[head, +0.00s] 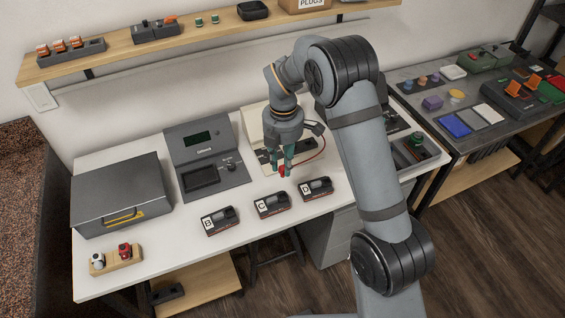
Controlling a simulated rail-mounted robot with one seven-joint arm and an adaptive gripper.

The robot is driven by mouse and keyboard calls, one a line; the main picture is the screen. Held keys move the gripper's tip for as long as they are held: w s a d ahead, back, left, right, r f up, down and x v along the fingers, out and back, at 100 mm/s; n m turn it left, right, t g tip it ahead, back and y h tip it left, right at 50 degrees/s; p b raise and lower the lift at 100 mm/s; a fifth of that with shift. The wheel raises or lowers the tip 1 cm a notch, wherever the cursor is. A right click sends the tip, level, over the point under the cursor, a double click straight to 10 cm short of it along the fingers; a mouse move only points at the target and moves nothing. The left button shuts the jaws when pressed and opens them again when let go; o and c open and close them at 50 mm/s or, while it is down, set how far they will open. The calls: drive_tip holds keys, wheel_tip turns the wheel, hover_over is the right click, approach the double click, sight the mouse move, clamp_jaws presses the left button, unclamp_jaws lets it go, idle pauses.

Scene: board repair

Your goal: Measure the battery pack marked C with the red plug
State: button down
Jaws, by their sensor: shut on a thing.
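Three dark battery packs lie in a row on the white bench: one marked B (220,221), one marked C (272,205) and one marked D (316,188). My gripper (284,169) points down, shut on the red plug (283,172), above the bench behind the packs marked C and D. The plug appears apart from the packs. A red lead (319,152) loops to the right of the gripper. A cream device (254,126) behind is partly hidden by my arm. A grey meter (206,156) with a dark green screen stands to its left.
A grey case (118,190) fills the bench's left side. A wooden holder (117,262) with a white and a red piece stands at the front left. My arm hides part of the right side. The bench front by the packs is clear.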

drive_tip(key=shift+f+b, duration=2.8)
drive_tip(key=shift+f, duration=1)
drive_tip(key=shift+f+b, duration=0.95)
drive_tip(key=shift+f, duration=0.75)
idle(0.5)
drive_tip(key=c, duration=1.4)
unclamp_jaws()
drive_tip(key=shift+o, duration=1.4)
drive_tip(key=shift+r, duration=0.2)
